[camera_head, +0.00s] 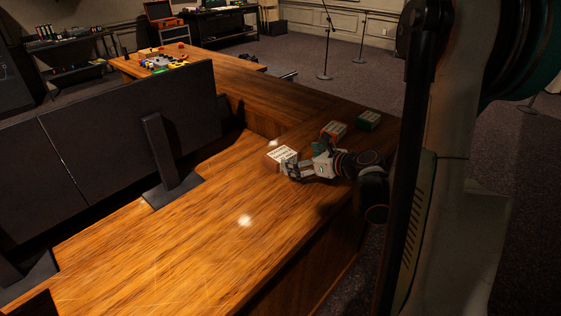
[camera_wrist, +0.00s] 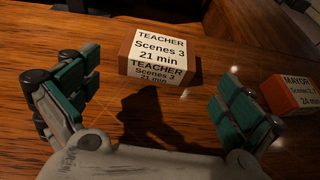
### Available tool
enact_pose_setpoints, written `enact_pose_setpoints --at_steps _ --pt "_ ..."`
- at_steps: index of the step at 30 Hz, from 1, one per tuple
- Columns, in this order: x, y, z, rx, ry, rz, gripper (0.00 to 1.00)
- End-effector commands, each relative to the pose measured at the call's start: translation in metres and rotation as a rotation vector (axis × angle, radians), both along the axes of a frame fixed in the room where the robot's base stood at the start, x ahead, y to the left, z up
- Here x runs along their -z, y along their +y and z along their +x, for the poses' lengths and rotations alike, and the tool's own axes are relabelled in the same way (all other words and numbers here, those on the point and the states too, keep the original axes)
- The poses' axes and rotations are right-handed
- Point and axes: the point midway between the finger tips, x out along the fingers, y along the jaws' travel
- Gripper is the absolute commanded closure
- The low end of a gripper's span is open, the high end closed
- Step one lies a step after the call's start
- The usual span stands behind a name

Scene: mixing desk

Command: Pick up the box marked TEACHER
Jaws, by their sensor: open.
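The box marked TEACHER (camera_wrist: 158,52) lies on the wooden desk in the wrist view, ahead of my gripper and roughly between the lines of its fingers. It is orange-brown with white labels reading "TEACHER Scenes 3 21 min". In the head view this box (camera_head: 282,155) sits just beyond the tip of my gripper (camera_head: 287,167). In the wrist view my gripper (camera_wrist: 150,100) is open, with a green-padded finger on each side and nothing between them. A gap of bare desk shows between my palm and the box.
An orange box marked MAYOR (camera_wrist: 292,95) lies right of my right finger. In the head view an orange box (camera_head: 334,131) and a green box (camera_head: 369,120) stand near the desk's right edge. A large monitor (camera_head: 130,130) stands at left. The front desk top is clear.

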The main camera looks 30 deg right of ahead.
Motion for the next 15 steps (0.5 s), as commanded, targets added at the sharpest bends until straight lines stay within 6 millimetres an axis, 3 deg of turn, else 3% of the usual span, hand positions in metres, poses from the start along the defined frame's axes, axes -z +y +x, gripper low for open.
enact_pose_setpoints --at_steps 6,15 --pt "0.013 0.008 0.028 -0.002 0.0 -0.003 0.0" --pt "0.017 0.013 0.045 -0.002 0.0 -0.003 0.0"
